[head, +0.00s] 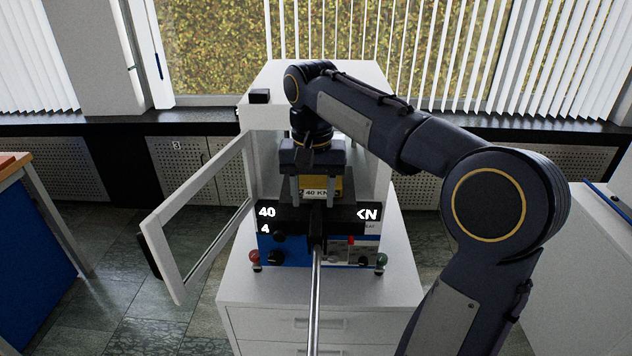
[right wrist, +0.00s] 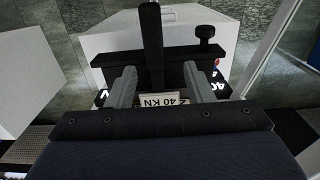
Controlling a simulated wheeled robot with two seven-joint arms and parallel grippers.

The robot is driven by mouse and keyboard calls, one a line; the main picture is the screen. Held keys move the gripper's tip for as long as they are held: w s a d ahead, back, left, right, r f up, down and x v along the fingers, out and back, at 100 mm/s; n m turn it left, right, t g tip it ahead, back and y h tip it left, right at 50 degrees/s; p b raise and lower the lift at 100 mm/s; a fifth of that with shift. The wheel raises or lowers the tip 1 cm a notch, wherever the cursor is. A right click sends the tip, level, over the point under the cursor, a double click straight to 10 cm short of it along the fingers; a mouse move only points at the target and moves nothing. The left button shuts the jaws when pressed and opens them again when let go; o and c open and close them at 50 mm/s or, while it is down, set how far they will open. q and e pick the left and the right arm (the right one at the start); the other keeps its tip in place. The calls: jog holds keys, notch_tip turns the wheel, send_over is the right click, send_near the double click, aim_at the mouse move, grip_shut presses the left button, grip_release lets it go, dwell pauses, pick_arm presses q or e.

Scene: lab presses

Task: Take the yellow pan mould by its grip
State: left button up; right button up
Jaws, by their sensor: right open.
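The yellow mould (head: 334,184) shows in the head view inside the open press, partly hidden behind my right gripper. My right gripper (head: 315,198) points down into the press chamber. Its two grey fingers are apart, one on each side of the plate in the picture; they also show in the right wrist view (right wrist: 160,92). I see nothing clamped between them. I cannot make out the mould's grip for certain, or whether the fingers touch anything. My left gripper is out of view.
The white press (head: 258,66) stands on a white cabinet (head: 400,285), its glazed door (head: 200,205) swung open to the left. A black crossbar (right wrist: 178,55) and a metal rod (head: 315,300) are at the press front. A blue bench (head: 35,245) stands left.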

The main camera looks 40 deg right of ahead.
aim_at(316, 212)
jog(key=f, duration=0.4)
jog(key=shift+s+d, duration=0.15)
jog(key=shift+d, duration=0.1)
grip_shut()
